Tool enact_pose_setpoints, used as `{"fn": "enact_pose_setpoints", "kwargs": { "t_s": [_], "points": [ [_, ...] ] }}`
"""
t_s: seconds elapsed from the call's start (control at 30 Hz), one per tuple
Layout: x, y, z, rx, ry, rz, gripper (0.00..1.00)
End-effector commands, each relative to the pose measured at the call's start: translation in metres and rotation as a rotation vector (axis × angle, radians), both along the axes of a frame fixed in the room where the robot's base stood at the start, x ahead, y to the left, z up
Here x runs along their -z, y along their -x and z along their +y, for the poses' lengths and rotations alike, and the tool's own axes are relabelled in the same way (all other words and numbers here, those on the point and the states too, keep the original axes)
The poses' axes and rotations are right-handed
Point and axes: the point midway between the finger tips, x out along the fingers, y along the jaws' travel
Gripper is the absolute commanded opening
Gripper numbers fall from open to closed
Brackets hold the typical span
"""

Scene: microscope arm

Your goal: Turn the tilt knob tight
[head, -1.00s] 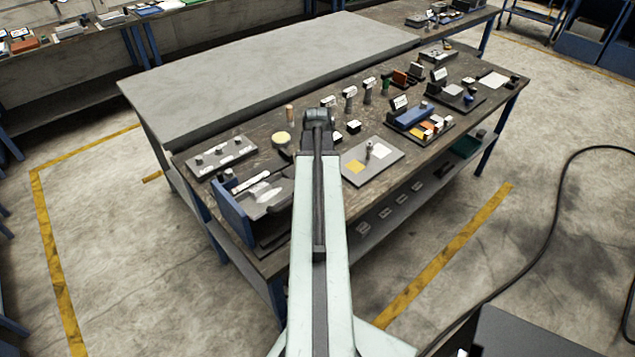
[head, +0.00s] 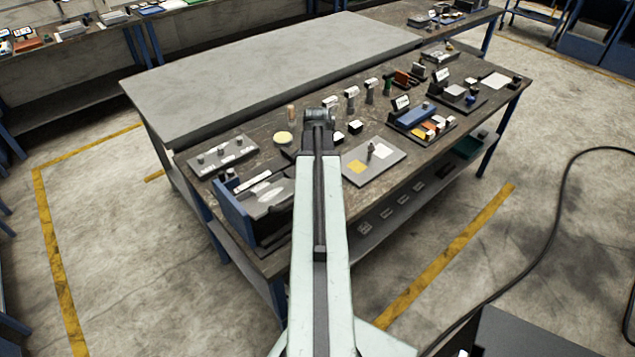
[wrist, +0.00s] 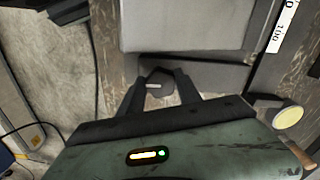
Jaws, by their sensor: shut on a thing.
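The dark tilt knob (wrist: 161,79) shows in the wrist view, low on the side of a grey block (wrist: 185,22). A short pale mark on the knob points left. My gripper (wrist: 160,86) has one dark finger on each side of the knob and is shut on it. In the head view my arm reaches over the near edge of the bench and hides my fingers and the knob.
In the wrist view a pale yellow disc (wrist: 288,116) lies to the right. In the head view a blue-sided stand (head: 233,210) is left of my arm, and a grey plate with a yellow square (head: 385,170) is to the right.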

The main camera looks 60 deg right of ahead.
Motion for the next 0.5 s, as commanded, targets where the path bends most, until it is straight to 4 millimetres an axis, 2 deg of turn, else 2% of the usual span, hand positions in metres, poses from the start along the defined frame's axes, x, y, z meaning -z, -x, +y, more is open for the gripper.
{"fn": "enact_pose_setpoints", "kwargs": {
  "t_s": [0.5],
  "points": [
    [0.0002,-0.0001,0.0003,0.054,-0.001,0.0,0.0]
  ]
}}
